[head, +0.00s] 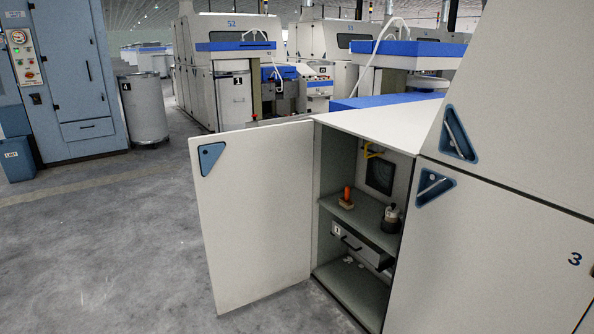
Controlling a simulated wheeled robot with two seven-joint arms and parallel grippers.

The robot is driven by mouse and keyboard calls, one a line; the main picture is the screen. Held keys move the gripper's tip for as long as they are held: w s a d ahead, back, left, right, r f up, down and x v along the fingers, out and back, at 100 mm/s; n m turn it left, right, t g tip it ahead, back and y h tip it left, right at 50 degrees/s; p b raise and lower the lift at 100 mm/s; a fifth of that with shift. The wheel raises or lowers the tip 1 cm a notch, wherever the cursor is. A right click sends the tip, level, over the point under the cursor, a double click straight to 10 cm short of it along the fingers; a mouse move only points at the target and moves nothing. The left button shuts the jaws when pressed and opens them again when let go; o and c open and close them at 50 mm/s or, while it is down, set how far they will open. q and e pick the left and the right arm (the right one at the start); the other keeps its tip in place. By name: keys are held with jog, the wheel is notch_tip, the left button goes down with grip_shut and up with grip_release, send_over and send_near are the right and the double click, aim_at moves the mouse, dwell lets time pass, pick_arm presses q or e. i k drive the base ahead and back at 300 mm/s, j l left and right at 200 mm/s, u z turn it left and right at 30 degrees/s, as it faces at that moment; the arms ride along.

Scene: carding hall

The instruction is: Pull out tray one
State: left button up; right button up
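The tray appears to be pushed in. The cabinet door (255,225) stands swung open to the left. Neither of my grippers is in view.
The shelf (365,222) above the tray holds an orange-red spool-like item (347,194) and a small can (391,216). Small white bits lie on the cabinet floor. A closed panel marked 3 (500,255) stands right. Open grey floor (110,250) lies left of the door.

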aim_at(359, 243)
jog(key=i+z, duration=0.1)
jog(key=i, duration=0.45)
jog(key=i+j+z, duration=0.15)
jog(key=i, duration=0.4)
jog(key=i+j+z, duration=0.1)
jog(key=i, duration=0.45)
